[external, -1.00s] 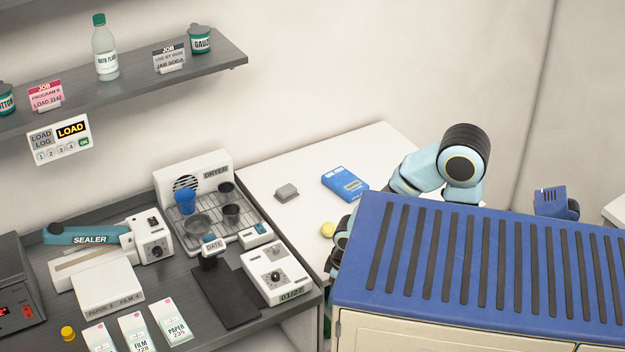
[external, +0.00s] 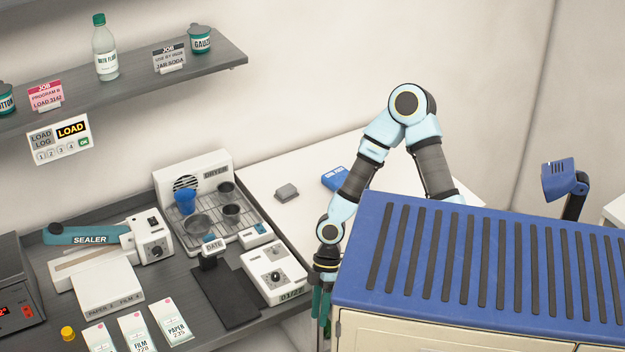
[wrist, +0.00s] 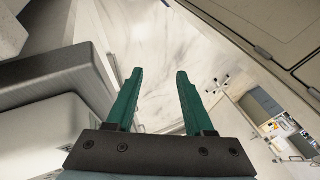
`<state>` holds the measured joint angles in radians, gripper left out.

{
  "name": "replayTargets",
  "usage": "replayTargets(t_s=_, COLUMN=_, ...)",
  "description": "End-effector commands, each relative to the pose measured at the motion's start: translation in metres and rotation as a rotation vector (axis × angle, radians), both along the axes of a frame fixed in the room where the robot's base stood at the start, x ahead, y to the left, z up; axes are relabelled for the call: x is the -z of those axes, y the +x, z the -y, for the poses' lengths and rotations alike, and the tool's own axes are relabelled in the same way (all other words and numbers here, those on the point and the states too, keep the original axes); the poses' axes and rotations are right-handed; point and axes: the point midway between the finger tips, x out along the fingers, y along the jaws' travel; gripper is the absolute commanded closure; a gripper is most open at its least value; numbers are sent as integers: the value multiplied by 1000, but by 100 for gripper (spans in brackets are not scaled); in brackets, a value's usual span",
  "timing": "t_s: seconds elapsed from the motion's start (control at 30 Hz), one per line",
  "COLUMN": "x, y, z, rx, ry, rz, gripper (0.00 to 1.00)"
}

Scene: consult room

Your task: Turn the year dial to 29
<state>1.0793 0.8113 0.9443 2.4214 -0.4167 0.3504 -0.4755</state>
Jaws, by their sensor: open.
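The white dial box (external: 278,274) stands at the right end of the dark counter. The lower knob (external: 275,277) is in plain view; which knob sets the year I cannot tell. A black stamp marked "DATE" (external: 212,250) stands just left of the box. My gripper (external: 322,312) hangs down to the right of the box, apart from it, between the counter and the blue-topped cabinet. In the wrist view my gripper (wrist: 158,100) has its two green fingers spread, with nothing between them.
The blue-topped cabinet (external: 350,285) stands close on the right of my gripper. The dryer (external: 205,165) with cups, the sealer (external: 90,233) and film and paper packs (external: 137,333) crowd the counter. A black mat (external: 228,299) lies left of the dial box. A white table (external: 290,165) is behind.

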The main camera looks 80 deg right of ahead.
Motion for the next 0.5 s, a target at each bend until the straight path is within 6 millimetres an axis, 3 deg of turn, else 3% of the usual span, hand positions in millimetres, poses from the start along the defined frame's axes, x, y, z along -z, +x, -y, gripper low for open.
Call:
replayTargets(t_s=0.13, x=-43, y=30, z=-2, rx=-22, ry=146, rz=173, gripper=47)
replayTargets(t_s=0.27, x=-86, y=59, z=9, rx=-23, ry=236, rz=361, gripper=47)
replayTargets(t_s=0.37, x=-119, y=78, z=34, rx=6, ry=279, rz=519, gripper=47)
replayTargets(t_s=0.43, x=-135, y=88, z=63, rx=44, ry=292, rz=631, gripper=47)
replayTargets(t_s=0.5, x=-139, y=90, z=98, rx=92, ry=288, rz=723, gripper=47)
